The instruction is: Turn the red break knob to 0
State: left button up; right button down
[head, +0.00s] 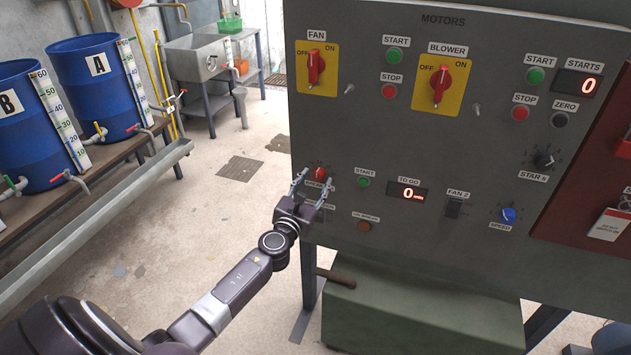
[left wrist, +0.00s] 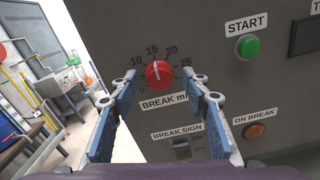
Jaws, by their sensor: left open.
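The red break knob (head: 320,174) is at the lower left of the grey motors panel in the head view. In the left wrist view the red break knob (left wrist: 159,75) sits above a "BREAK" label, with a dial running from 0 at left through 10, 15, 20 to 25 at right. Its pale mark points upward, roughly toward 15. My left gripper (head: 312,186) is open and empty in front of the knob. In the left wrist view its fingers (left wrist: 156,92) stand to either side of the knob, apart from it. My right gripper is not in view.
A green start button (head: 364,182) is right of the knob, and a break sign switch (left wrist: 182,148) is below it. An orange on-break button (head: 364,226) is to the lower right. A green box (head: 420,310) stands under the panel. Floor left of the panel is clear.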

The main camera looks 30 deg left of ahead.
pick_arm(q)
jog(key=shift+w+a, duration=0.1)
jog(key=shift+w, duration=0.2)
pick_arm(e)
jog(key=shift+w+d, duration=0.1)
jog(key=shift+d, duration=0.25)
pick_arm(q)
jog(key=c, duration=1.2)
jog(key=shift+o, duration=0.2)
